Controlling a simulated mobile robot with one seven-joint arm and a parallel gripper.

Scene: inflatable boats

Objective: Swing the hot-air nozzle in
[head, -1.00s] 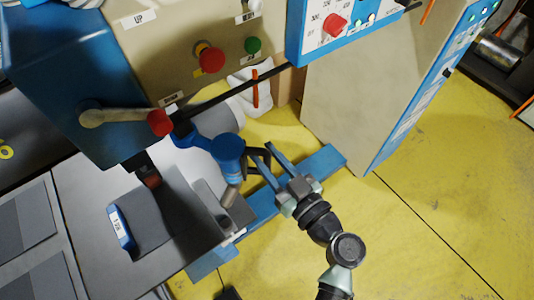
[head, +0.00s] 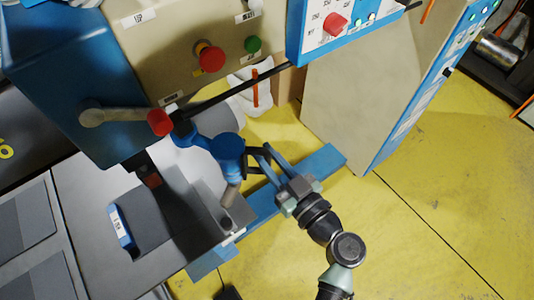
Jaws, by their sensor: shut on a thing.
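The hot-air nozzle unit has a blue cylindrical body (head: 228,148) with a grey metal outlet pipe (head: 230,194) pointing down. It hangs on a blue arm near the machine's front, above the right edge of the grey table. A black loop handle (head: 256,166) sticks out from the right side of the body. My gripper (head: 264,152) reaches in from the lower right, with its two long blue-grey fingers shut on this handle. The fingertips partly hide the handle.
The grey table (head: 90,190) carries a small blue labelled block (head: 120,228). A lever with a red knob (head: 160,122) is close to the nozzle's left. A beige control panel has a red button (head: 211,60). A beige cabinet (head: 350,95) stands right; yellow floor (head: 440,220) is clear there.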

